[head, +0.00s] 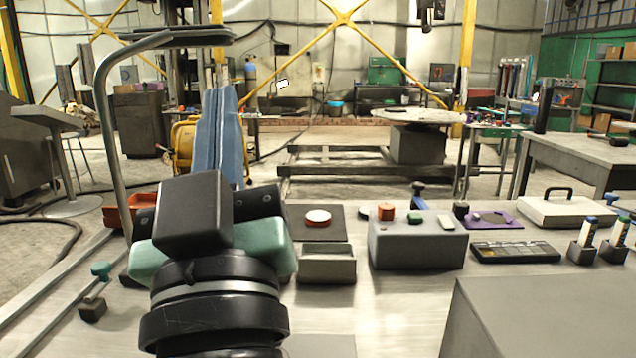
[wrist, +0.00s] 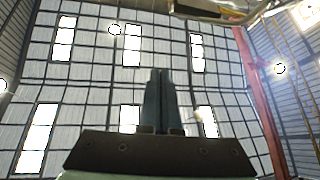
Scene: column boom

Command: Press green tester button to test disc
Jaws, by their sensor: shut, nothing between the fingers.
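A grey tester box (head: 418,247) stands on the bench right of centre. On its top are a small green button (head: 414,217), an orange-red round piece (head: 386,210) to its left, and a pale small block (head: 446,221) to its right. A white-topped disc with a red rim (head: 318,217) lies on a dark mat (head: 320,234) left of the tester. My gripper (head: 221,92) points upward at the left, well apart from the tester. In the wrist view its fingers (wrist: 160,72) are together and empty against the ceiling.
An open grey tray (head: 327,265) stands between my arm and the tester. A dark case of small parts (head: 514,252), a purple mat (head: 490,219) and a white case (head: 566,208) lie to the right. A grey block (head: 545,315) fills the front right. Bare bench shows in front of the tester.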

